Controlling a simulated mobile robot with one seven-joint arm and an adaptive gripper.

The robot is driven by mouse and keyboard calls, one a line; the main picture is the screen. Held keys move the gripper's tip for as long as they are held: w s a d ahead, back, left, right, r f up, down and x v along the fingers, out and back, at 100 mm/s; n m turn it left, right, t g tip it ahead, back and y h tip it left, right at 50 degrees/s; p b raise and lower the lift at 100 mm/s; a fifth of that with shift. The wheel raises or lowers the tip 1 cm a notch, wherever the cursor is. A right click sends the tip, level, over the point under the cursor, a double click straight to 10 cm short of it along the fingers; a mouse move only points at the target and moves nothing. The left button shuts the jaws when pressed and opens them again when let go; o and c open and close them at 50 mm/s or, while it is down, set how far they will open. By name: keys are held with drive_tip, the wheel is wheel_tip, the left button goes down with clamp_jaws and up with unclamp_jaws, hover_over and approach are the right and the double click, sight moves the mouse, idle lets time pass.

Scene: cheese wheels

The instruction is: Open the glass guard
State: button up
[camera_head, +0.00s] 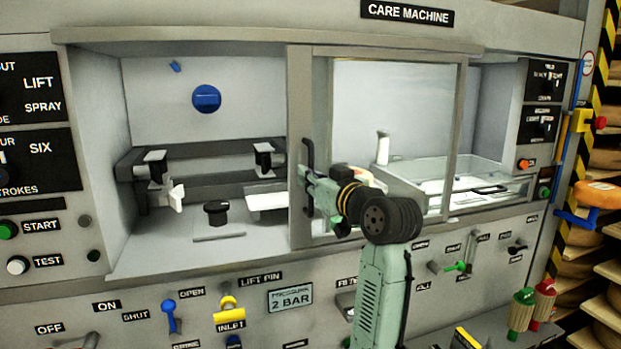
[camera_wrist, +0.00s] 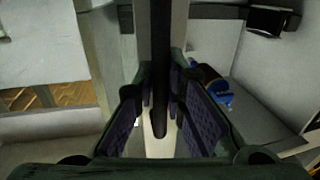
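The glass guard (camera_head: 398,112) is a framed clear pane in the middle to right part of the machine's opening. A black upright handle (camera_head: 308,150) sits on its wide left frame post (camera_head: 299,90). My gripper (camera_head: 306,186) is at the lower part of this handle. In the wrist view the dark handle (camera_wrist: 161,60) runs between the two fingers of my gripper (camera_wrist: 161,88). The fingertips sit close on both sides of it and look shut on it. The exact contact is hard to see in the dim picture.
The left bay stands uncovered, with a blue knob (camera_head: 206,98), a black knob (camera_head: 217,208) and dark clamps. A clear-walled tray (camera_head: 490,172) lies behind and right of the pane. Levers, including a blue one (camera_head: 170,313), stick out below the ledge.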

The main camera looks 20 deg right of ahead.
drive_tip(key=o, duration=0.4)
drive_tip(key=s+d, duration=0.2)
drive_tip(key=s, duration=0.9)
drive_tip(key=shift+s+d, duration=0.15)
drive_tip(key=shift+s, duration=0.25)
